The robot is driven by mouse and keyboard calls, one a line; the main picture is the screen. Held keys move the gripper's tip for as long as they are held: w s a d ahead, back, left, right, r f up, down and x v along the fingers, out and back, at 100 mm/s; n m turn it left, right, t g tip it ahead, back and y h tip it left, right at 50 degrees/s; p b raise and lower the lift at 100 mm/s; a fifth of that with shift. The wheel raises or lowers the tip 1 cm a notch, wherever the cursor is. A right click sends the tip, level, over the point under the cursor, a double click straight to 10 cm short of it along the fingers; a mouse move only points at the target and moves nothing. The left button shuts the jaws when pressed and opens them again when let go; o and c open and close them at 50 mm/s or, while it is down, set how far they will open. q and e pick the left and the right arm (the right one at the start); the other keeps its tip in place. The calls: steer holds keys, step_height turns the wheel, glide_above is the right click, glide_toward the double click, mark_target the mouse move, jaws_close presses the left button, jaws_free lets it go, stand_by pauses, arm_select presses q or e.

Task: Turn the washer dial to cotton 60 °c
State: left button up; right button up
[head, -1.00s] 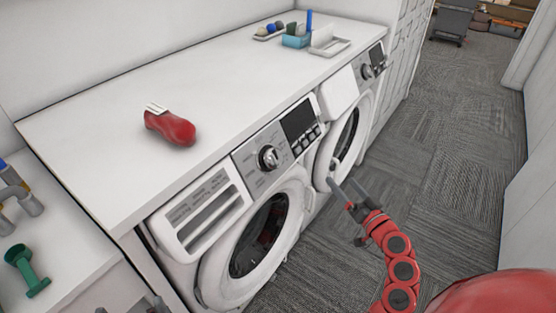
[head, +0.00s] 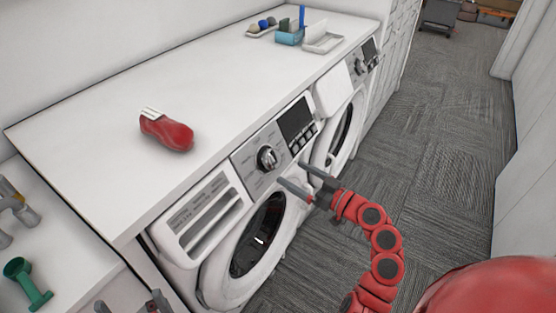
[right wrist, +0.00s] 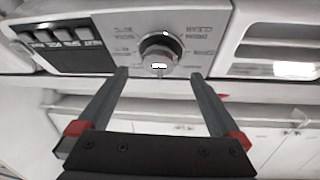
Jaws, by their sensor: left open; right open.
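The nearer washer (head: 232,262) has a silver panel with a round dial (head: 267,158) between its drawer and dark display. In the right wrist view the dial (right wrist: 158,46) is ahead of my fingertips, with program labels around it that look upside down and are too small to read surely. My right gripper (head: 291,174) is open and empty, just in front of the panel, right of and below the dial. In the right wrist view its fingers (right wrist: 158,74) point at the dial's two sides, apart from it. My left gripper (head: 128,304) is open at the bottom edge, partly cut off.
A red shoe-like item (head: 167,132) lies on the white counter (head: 225,85). A second machine (head: 345,120) stands beyond. Trays and a blue holder (head: 290,37) sit at the back. A green dumbbell (head: 28,285) is at lower left. Carpet (head: 430,170) at right is clear.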

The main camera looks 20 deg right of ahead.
mark_target(277, 163)
steer(key=p+x, duration=0.1)
steer(key=x, duration=0.4)
steer(key=shift+w+r, duration=0.1)
steer(key=shift+r, duration=0.05)
steer(key=shift+w+a, duration=0.35)
steer(key=shift+w, duration=0.3)
steer(key=shift+c, duration=0.3)
steer(key=c, duration=1.2)
